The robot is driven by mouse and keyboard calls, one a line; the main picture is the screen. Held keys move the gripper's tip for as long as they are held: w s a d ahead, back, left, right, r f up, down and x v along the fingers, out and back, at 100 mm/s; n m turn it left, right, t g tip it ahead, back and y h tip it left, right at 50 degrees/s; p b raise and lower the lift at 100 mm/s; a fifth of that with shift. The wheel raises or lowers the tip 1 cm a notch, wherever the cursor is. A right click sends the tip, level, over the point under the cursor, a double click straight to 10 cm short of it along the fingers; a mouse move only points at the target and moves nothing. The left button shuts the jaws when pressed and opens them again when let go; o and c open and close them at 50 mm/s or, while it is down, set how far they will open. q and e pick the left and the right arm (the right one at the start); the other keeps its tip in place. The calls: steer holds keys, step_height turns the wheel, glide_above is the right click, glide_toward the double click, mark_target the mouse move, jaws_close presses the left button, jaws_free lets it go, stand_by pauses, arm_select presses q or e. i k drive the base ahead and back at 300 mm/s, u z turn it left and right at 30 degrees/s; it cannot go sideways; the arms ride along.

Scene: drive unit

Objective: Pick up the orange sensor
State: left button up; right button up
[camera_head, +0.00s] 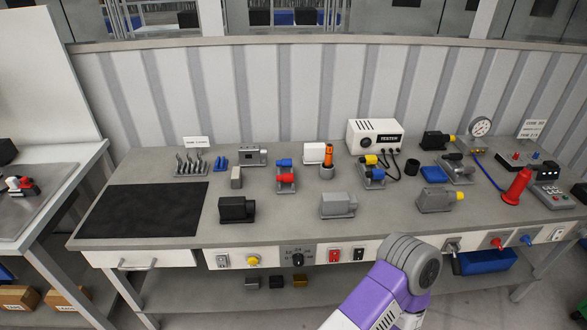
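The orange sensor (329,153) is a small upright orange cylinder with a grey lower part. It stands on the workbench (285,222) near the middle, towards the back, just right of a white box (314,153). Nothing of mine touches it. One of my arms, purple with a grey rounded joint, comes up from the bottom edge right of centre, in front of the bench. No fingers of either gripper show in the head view.
Left of the sensor stands a red and blue valve part (286,177); right of it, a yellow and blue one (371,172). A white tester box (375,136) is behind right, a grey motor-like block (338,205) in front. A black mat (145,210) covers the left bench top.

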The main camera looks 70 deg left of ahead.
mark_target(329, 148)
steer(key=k, duration=0.2)
steer(key=u, duration=1.05)
